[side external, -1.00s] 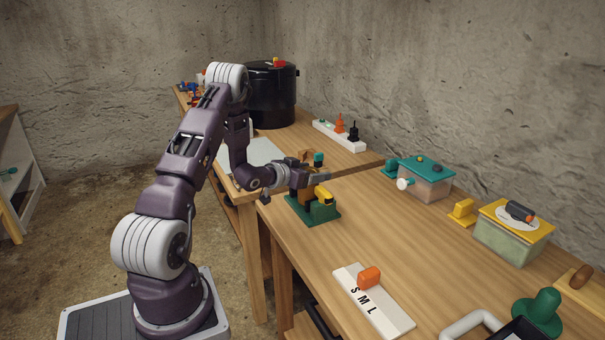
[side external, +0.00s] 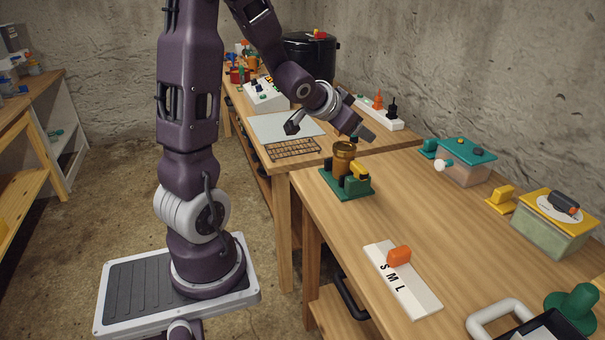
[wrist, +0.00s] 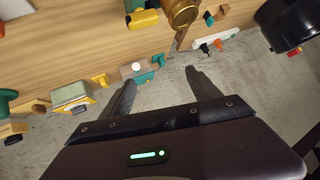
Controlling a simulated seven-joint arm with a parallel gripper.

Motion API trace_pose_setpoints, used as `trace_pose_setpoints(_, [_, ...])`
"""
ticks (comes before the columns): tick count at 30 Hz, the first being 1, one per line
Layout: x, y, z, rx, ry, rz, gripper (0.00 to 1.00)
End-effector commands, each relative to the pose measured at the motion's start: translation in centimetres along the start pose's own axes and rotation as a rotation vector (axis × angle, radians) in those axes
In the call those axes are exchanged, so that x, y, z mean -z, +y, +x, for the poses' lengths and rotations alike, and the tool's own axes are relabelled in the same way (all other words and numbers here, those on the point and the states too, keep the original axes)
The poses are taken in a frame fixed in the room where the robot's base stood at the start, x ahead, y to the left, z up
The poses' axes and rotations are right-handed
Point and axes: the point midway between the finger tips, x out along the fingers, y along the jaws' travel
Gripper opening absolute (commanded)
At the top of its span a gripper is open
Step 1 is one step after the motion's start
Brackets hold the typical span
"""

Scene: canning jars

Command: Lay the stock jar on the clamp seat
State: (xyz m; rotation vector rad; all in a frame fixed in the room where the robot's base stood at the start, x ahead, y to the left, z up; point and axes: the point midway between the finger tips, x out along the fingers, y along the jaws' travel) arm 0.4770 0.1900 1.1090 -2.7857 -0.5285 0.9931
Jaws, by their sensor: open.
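The stock jar, an amber-brown jar with a gold rim (side external: 344,158), sits at the green clamp (side external: 346,188) with its yellow handle (side external: 360,171). It looks roughly upright; how its base meets the seat is hidden behind the clamp parts. My gripper (side external: 366,132) is above and just behind the jar, apart from it. In the wrist view my gripper (wrist: 160,78) has its two fingers spread with nothing between them. The jar (wrist: 184,12) and the clamp's yellow handle (wrist: 143,18) show at the top edge there, outside the fingers.
An S-M-L board (side external: 408,288) with an orange knob lies in front. Teal-lidded (side external: 468,150) and yellow-lidded (side external: 557,215) boxes stand at the right. A black pot (side external: 309,55), white strip (side external: 378,113) and wire rack (side external: 292,150) are behind. The bench middle is clear.

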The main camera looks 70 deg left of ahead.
Motion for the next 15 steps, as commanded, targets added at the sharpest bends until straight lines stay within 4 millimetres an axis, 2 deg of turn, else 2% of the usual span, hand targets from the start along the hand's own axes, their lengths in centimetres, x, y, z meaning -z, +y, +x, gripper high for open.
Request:
trace_pose_setpoints(1, [1.2, 2.7, -3.9, -0.018, -0.028, 0.012, 0.71])
trace_pose_setpoints(2, [1.1, 4.2, -6.4, -0.035, -0.062, 0.01, 0.71])
trace_pose_setpoints(3, [0.5, 6.3, -9.7, -0.069, -0.109, 0.006, 0.71])
trace_pose_setpoints(5, [-1.3, 9.2, -14.7, -0.135, -0.18, 0.005, 0.71])
trace_pose_setpoints(6, [-2.9, 10.8, -17.7, -0.185, -0.224, 0.01, 0.71])
trace_pose_setpoints(9, [-6.7, 13.4, -23.6, -0.297, -0.314, 0.034, 0.71])
trace_pose_setpoints(12, [-9.2, 14.5, -26.8, -0.362, -0.369, 0.058, 0.71])
trace_pose_setpoints(15, [-10.0, 14.7, -27.7, -0.382, -0.39, 0.065, 0.71])
